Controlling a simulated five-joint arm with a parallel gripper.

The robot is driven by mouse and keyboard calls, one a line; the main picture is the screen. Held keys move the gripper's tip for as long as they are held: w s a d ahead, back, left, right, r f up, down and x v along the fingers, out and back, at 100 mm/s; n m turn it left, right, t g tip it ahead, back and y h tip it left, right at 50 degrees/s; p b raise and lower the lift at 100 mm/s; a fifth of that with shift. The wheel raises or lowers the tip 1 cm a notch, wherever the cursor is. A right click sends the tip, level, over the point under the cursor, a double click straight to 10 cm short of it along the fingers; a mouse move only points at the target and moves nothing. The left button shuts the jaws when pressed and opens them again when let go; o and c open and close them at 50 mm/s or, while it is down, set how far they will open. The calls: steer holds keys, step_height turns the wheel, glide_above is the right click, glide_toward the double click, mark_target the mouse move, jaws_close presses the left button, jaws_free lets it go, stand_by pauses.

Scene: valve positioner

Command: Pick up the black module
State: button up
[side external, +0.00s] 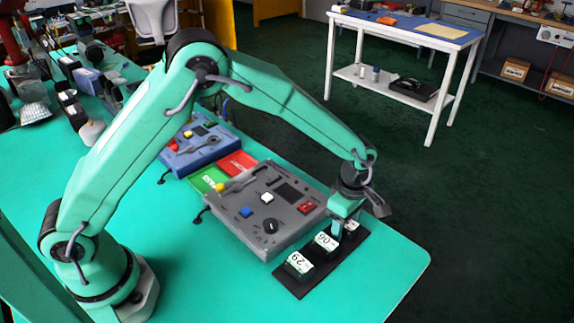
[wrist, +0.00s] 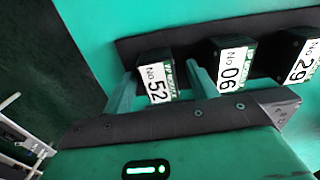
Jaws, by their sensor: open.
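Three black modules with white number labels stand in a row on a dark tray (side external: 291,283). Module 29 (side external: 299,264) is nearest in the side view, module 06 (side external: 325,243) is in the middle, and module 52 (wrist: 157,82) is at the far end, mostly hidden behind my gripper (side external: 343,222) there. In the wrist view my gripper (wrist: 164,80) is open, with one finger on each side of module 52. The right finger is in the gap between modules 52 and 06. I cannot tell whether either finger touches module 52.
A grey control box (side external: 262,205) with knobs and buttons stands beside the tray on the green table (side external: 385,270). Red and green cards (side external: 237,163) and a blue box (side external: 190,150) lie behind it. The table's right edge is close to the tray.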

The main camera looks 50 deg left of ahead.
steer(key=shift+c, duration=0.5)
steer(key=c, duration=1)
steer(key=shift+r, duration=0.15)
steer(key=shift+r, duration=0.45)
step_height(320, 180, up, 3)
steer(key=shift+r, duration=0.15)
steer(key=s+d+r, duration=0.2)
steer(key=s, duration=0.1)
steer(key=s+d+r, duration=0.2)
steer(key=s, duration=0.1)
steer(key=s+d+r, duration=0.2)
steer(key=s, duration=0.1)
steer(key=shift+s+d+r, duration=0.3)
steer(key=shift+d, duration=0.05)
